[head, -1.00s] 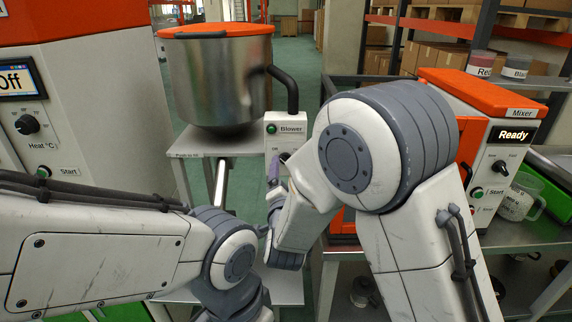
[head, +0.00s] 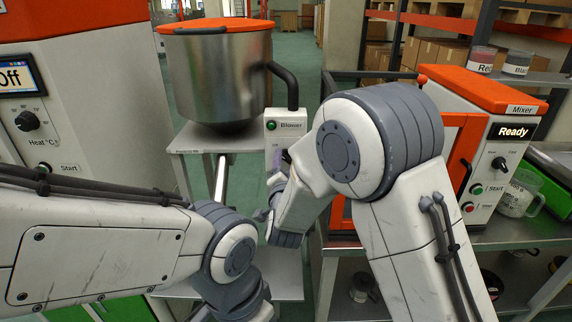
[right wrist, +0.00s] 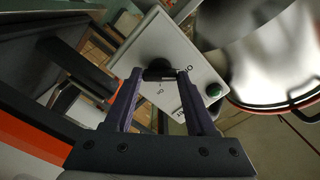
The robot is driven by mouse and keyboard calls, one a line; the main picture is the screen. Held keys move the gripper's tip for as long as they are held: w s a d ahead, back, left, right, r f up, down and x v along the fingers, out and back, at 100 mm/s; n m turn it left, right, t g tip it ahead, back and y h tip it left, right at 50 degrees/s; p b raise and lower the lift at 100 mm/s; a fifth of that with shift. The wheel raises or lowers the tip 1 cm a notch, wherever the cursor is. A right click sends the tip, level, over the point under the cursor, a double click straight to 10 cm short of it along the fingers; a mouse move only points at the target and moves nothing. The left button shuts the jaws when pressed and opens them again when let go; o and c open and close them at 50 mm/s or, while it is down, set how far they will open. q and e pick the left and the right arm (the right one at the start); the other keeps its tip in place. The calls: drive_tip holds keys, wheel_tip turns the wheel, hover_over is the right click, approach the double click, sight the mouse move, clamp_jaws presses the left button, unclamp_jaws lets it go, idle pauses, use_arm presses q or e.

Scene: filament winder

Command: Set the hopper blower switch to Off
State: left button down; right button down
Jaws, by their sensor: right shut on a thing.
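In the head view the right gripper (head: 280,158) is at the box's lower front and hides the knob. Which mark the knob points to cannot be read. My left arm is at lower left; its gripper does not show.
A heater cabinet (head: 90,110) stands at left. The orange and white mixer (head: 490,150) stands at right on a metal bench, with a clear jug (head: 519,195) beside it. A grey stand (head: 190,142) bears the hopper.

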drive_tip(key=shift+n+b, duration=0.35)
drive_tip(key=shift+n, duration=0.35)
drive_tip(key=shift+c, duration=1.2)
unclamp_jaws()
drive_tip(key=shift+s, duration=0.1)
drive_tip(key=s+b, duration=0.1)
drive_tip(key=s, duration=0.9)
drive_tip(key=shift+s+b, duration=0.15)
drive_tip(key=shift+b, duration=0.15)
